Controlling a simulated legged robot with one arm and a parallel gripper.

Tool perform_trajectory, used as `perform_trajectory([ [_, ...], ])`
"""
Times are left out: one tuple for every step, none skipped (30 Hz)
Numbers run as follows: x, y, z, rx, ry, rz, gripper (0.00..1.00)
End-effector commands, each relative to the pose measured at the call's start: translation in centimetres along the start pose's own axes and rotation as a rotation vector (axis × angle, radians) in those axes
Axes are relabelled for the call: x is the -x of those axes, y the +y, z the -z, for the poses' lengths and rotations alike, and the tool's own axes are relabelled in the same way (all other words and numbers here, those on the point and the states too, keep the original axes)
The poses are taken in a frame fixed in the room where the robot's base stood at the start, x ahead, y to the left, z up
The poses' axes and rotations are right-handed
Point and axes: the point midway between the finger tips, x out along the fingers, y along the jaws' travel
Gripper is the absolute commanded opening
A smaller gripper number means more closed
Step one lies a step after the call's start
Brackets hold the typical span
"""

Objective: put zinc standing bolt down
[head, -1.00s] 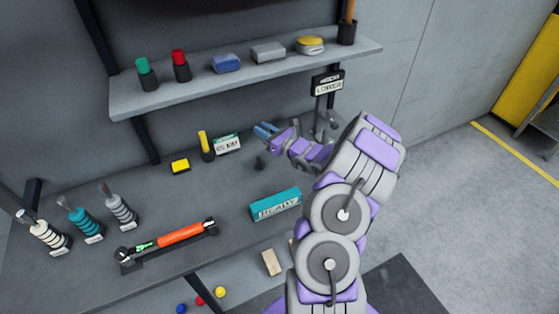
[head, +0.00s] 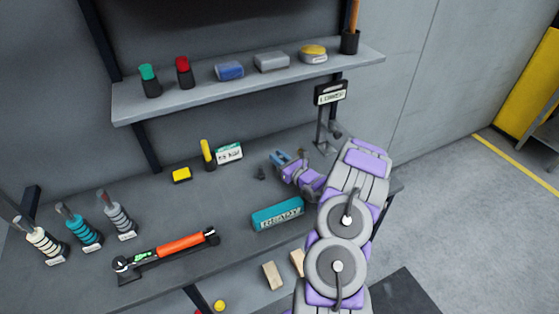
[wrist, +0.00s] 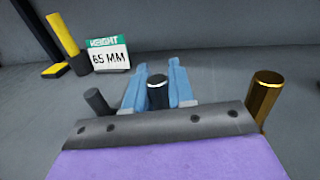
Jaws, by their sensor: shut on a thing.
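My gripper (wrist: 158,85) has two blue fingers around an upright bolt with a dark body and a bright-rimmed top, the zinc bolt (wrist: 158,97). The fingers stand on its left and right sides, and its lower end is hidden behind the gripper body. In the head view my gripper (head: 281,158) is low over the bench; the held bolt is not clear there. I cannot tell whether its foot touches the bench.
A dark grey bolt (wrist: 97,101) stands left of my fingers, a brass one (wrist: 265,95) right. Behind are a "HEIGHT 65 MM" card (wrist: 108,56) and a yellow-handled tool (wrist: 63,38). A teal "READY" block (head: 277,214) is nearer. A shelf (head: 185,107) runs above.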

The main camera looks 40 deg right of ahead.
Motion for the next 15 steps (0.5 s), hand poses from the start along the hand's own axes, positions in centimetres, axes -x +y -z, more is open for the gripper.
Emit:
perform_trajectory([
  [0.0,0.05,0.59,0.0,0.001,-0.001,0.0],
  [-0.02,0.02,0.66,0.0,0.0,-0.001,0.0],
  [-0.03,-0.07,0.66,0.0,-0.002,-0.001,0.0],
  [-0.03,-0.16,0.64,-0.001,-0.002,-0.001,0.0],
  [-0.03,-0.28,0.62,-0.001,-0.003,-0.001,0.0],
  [-0.02,-0.44,0.67,-0.002,-0.003,0.0,0.0],
  [-0.02,-0.55,0.71,-0.004,-0.003,0.0,0.0],
  [-0.01,-0.64,0.75,-0.005,-0.003,0.0,0.0],
  [-0.02,-0.66,0.81,-0.006,-0.003,0.0,0.0],
  [-0.02,-0.67,0.88,-0.006,-0.003,0.0,0.0],
  [-0.03,-0.67,0.98,-0.007,-0.003,0.0,0.0],
  [-0.03,-0.68,1.13,-0.007,-0.003,-0.001,0.0],
  [-0.01,-0.69,1.08,-0.007,-0.002,0.0,0.26],
  [-0.01,-0.67,1.05,-0.007,-0.002,0.0,0.29],
  [-0.01,-0.64,1.04,-0.006,-0.002,-0.001,0.33],
])
